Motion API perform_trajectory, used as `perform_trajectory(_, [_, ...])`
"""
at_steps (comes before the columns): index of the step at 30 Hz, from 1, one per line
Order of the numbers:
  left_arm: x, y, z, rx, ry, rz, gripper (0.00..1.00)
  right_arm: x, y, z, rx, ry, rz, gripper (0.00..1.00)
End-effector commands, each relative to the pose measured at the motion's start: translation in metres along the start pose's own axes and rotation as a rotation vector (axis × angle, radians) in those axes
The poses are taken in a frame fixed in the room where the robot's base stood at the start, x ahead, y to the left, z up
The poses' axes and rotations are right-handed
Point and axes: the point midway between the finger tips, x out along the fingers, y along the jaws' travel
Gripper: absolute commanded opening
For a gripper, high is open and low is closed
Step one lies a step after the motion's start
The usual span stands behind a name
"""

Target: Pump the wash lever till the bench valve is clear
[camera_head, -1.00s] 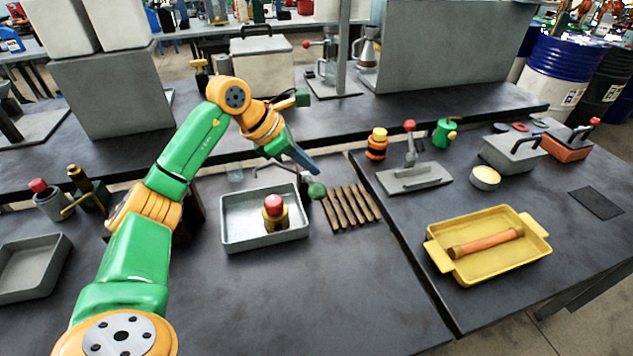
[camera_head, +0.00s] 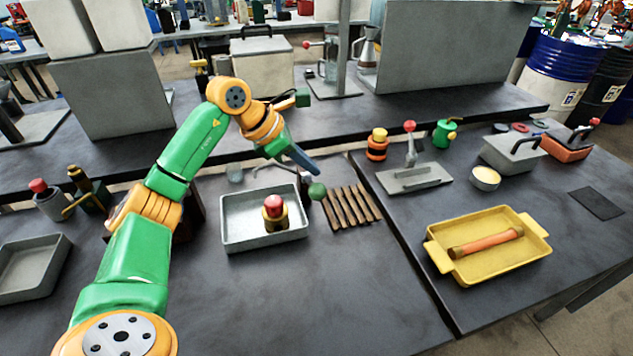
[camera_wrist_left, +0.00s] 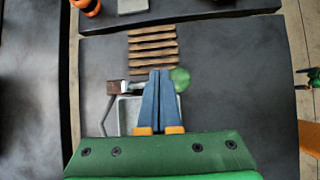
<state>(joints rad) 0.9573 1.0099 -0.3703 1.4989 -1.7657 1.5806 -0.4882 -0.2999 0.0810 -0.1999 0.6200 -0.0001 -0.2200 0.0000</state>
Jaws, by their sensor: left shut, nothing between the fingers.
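A brass valve with a red cap (camera_head: 275,212) stands upright in a grey metal tray (camera_head: 235,240) on the bench. A green ball knob (camera_head: 316,190) sits just right of the tray; it looks like the end of the wash lever, whose link to the dark bar behind the tray I cannot make out. My left gripper (camera_head: 316,171) is shut and empty, its blue fingers above and behind the knob. In the left wrist view the shut fingers (camera_wrist_left: 160,75) overlap the left edge of the green knob (camera_wrist_left: 181,78); contact cannot be told. My right gripper is not in view.
A brown slatted rack (camera_head: 350,208) lies right of the tray. A yellow tray (camera_head: 485,270) with an orange tube stands on the right bench, past a gap. Another grey tray (camera_head: 30,290) is at the far left. The bench front is clear.

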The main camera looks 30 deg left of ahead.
Motion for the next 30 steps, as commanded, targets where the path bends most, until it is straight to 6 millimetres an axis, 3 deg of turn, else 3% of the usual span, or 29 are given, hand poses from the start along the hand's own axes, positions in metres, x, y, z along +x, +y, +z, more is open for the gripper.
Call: perform_trajectory(30, [0.0066,-0.0047,-0.0047,0.0,0.0,0.0,0.0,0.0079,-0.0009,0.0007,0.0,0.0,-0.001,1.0])
